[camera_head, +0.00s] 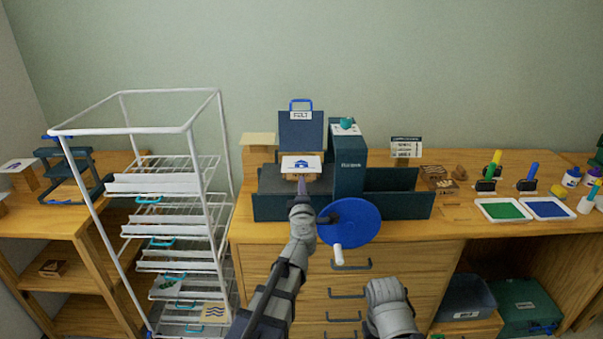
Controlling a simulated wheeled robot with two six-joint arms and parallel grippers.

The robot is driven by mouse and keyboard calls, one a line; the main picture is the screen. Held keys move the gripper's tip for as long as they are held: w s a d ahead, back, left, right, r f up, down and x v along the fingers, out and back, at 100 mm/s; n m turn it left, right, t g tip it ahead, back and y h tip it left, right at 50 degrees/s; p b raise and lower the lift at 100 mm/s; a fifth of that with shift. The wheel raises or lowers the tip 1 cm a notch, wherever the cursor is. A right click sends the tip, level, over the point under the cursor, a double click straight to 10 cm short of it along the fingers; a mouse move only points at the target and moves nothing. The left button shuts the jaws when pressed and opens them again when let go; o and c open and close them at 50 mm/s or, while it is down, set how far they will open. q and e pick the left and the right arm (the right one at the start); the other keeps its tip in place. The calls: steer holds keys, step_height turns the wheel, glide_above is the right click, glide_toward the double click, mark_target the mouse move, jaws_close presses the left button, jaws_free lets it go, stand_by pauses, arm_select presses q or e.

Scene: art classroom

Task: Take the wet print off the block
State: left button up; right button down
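A white print (300,162) with a blue house-like shape lies on a small wooden block on the bed of the dark teal press (348,165). Little of the block shows under the paper. My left arm reaches up from the bottom, and its gripper (302,188) is just in front of the print's near edge. Its fingers are small and dark here; I cannot tell whether they are open or touch the paper. Part of my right arm shows at the lower right of centre, below the blue wheel, with no fingers visible.
A blue wheel with a white handle (350,222) stands at the press's front. A white wire drying rack (165,185) with several shelves stands at the left. Green (503,209) and blue (549,208) ink trays lie on the right of the wooden counter (455,215).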

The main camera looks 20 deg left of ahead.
mark_target(302, 172)
arm_select(q)
steer(key=x, duration=0.7)
steer(key=shift+w+f, duration=0.1)
steer(key=shift+w, duration=0.15)
steer(key=shift+c, duration=0.2)
jaws_close()
stand_by(0.5)
step_height(302, 172, up, 3)
steer(key=p, duration=0.2)
steer(key=shift+p, duration=0.4)
steer(key=shift+f, duration=0.2)
